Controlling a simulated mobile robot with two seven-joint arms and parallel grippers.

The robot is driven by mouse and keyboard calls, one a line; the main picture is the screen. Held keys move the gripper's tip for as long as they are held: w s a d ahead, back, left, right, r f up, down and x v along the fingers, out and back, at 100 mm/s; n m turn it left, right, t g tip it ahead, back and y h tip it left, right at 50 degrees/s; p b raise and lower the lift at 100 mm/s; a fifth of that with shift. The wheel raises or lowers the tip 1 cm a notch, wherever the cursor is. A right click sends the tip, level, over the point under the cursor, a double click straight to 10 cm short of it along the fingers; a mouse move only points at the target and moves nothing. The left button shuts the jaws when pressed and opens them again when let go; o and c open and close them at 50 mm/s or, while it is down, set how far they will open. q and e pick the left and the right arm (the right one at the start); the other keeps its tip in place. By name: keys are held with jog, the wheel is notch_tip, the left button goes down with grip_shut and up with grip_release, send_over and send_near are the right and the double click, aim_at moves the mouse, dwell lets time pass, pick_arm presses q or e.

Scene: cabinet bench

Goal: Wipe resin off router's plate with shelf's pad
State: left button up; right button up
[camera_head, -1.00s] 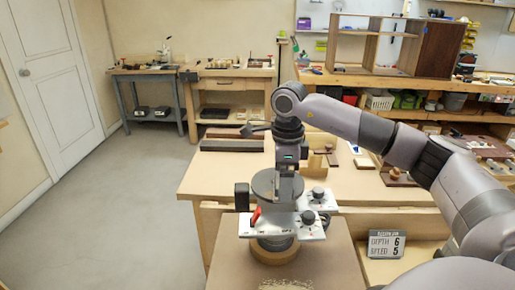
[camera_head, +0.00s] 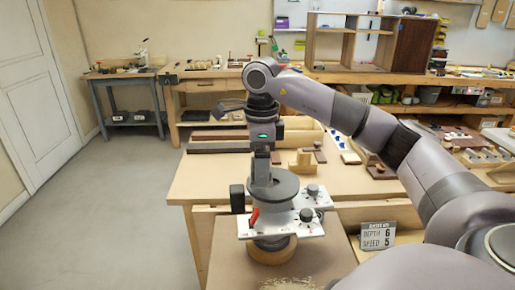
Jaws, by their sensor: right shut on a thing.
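The router (camera_head: 285,222) stands on a brown board at the front of the bench, with a silver body, black knobs and a red lever. Its round grey plate (camera_head: 284,188) faces up on top. My right gripper (camera_head: 262,180) points down over the left part of this plate. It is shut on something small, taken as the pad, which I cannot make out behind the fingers. I cannot tell any resin on the plate at this size. My left gripper is not in view.
A wooden ring (camera_head: 270,250) sits under the router. A depth and speed sign (camera_head: 376,236) stands to its right, and pale shavings (camera_head: 288,284) lie in front. Wooden blocks (camera_head: 303,160) are behind. An open shelf unit (camera_head: 350,45) stands on the back bench.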

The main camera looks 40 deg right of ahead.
jog(key=shift+r, duration=1.75)
